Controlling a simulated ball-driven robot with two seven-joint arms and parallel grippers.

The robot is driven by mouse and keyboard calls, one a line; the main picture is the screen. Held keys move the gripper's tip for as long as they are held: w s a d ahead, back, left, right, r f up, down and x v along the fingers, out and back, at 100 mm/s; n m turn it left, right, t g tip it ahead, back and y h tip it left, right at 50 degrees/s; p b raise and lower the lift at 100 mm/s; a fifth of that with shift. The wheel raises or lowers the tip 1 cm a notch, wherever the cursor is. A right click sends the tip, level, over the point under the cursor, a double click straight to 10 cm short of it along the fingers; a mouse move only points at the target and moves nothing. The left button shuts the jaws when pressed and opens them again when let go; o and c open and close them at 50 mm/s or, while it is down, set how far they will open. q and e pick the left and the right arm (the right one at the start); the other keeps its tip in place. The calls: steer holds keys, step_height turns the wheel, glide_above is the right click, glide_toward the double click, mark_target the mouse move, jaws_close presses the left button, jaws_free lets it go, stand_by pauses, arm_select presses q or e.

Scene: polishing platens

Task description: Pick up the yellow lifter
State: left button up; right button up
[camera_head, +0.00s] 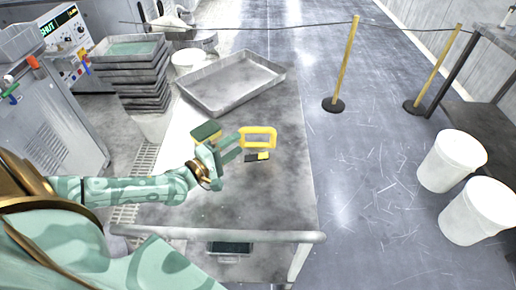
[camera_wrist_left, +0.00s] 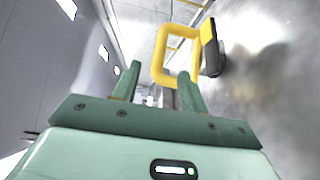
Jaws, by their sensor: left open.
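The yellow lifter (camera_head: 258,130) stands on the grey metal table, a yellow loop handle with a small black-and-yellow part (camera_head: 257,156) close below it in the head view. My left gripper (camera_head: 236,146) is open just left of the lifter, its fingers pointing toward it. In the left wrist view the lifter's yellow loop (camera_wrist_left: 160,50) shows ahead of the open fingers (camera_wrist_left: 159,72), with a dark part on its right. Nothing is held, and I cannot tell if a finger touches the loop. My right gripper is not in view.
A green-and-yellow sponge (camera_head: 206,131) lies behind the left gripper. An empty metal tray (camera_head: 232,82) is at the table's back, with a stack of trays (camera_head: 130,75) to the left. The table right of the lifter is narrow but clear. White buckets (camera_head: 452,160) stand on the floor.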

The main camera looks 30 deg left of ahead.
mark_target(254, 132)
arm_select(q)
steer(key=b+x, duration=0.1)
steer(key=x, duration=0.8)
steer(key=shift+w+d+b, duration=0.15)
steer(key=shift+w+b, duration=0.1)
steer(key=shift+b, duration=0.05)
jaws_close()
steer(key=shift+s, duration=0.1)
stand_by(0.8)
steer(key=shift+r, duration=0.1)
